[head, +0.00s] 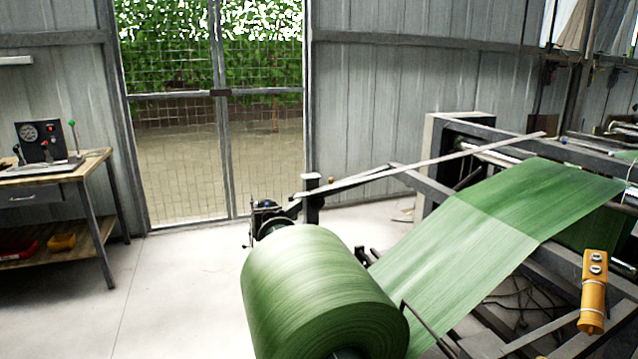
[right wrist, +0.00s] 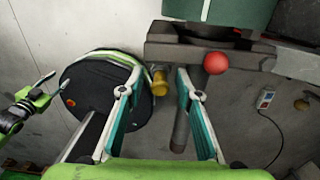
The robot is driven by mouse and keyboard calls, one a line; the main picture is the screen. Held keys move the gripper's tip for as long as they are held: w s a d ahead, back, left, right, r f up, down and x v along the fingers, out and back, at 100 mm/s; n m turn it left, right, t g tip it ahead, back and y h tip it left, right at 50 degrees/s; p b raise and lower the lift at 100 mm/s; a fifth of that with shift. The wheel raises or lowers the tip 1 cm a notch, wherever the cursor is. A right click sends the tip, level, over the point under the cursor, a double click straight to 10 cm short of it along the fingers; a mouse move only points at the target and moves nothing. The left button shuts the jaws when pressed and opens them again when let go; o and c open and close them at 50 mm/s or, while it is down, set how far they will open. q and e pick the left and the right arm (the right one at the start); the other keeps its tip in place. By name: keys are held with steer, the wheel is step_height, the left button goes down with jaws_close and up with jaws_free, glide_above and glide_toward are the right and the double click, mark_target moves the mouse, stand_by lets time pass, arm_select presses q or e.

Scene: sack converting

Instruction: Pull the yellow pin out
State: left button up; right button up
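The yellow pin (right wrist: 159,82) shows in the right wrist view as a short yellow piece beside the left end of a dark metal bracket (right wrist: 200,54). My right gripper (right wrist: 158,72) is open, with one finger on either side of the pin in the picture. I see no clear contact between the fingers and the pin. How far the pin sits in the bracket is hard to tell.
A red ball knob (right wrist: 215,63) sits just right of my right gripper's fingers. In the head view, a large green roll (head: 310,290) feeds a green sheet into the machine. A yellow control box (head: 593,290) hangs at right. A workbench (head: 95,165) stands left; floor between is clear.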

arm_select(q)
steer(key=shift+w, duration=0.3)
stand_by(0.8)
arm_select(e)
jaws_close()
arm_select(q)
steer(key=shift+r, duration=0.1)
arm_select(e)
steer(key=shift+r, duration=0.15)
arm_select(q)
steer(key=shift+s+r+p, duration=0.1)
steer(key=shift+r+p, duration=2.1)
steer(key=shift+p, duration=0.15)
arm_select(e)
steer(key=shift+d+r, duration=0.1)
steer(key=shift+r, duration=2.75)
arm_select(q)
steer(key=shift+r, duration=0.1)
arm_select(e)
steer(key=shift+r, duration=0.15)
arm_select(q)
steer(key=shift+r+p, duration=0.25)
steer(key=shift+p, duration=0.1)
arm_select(e)
steer(key=shift+r, duration=0.4)
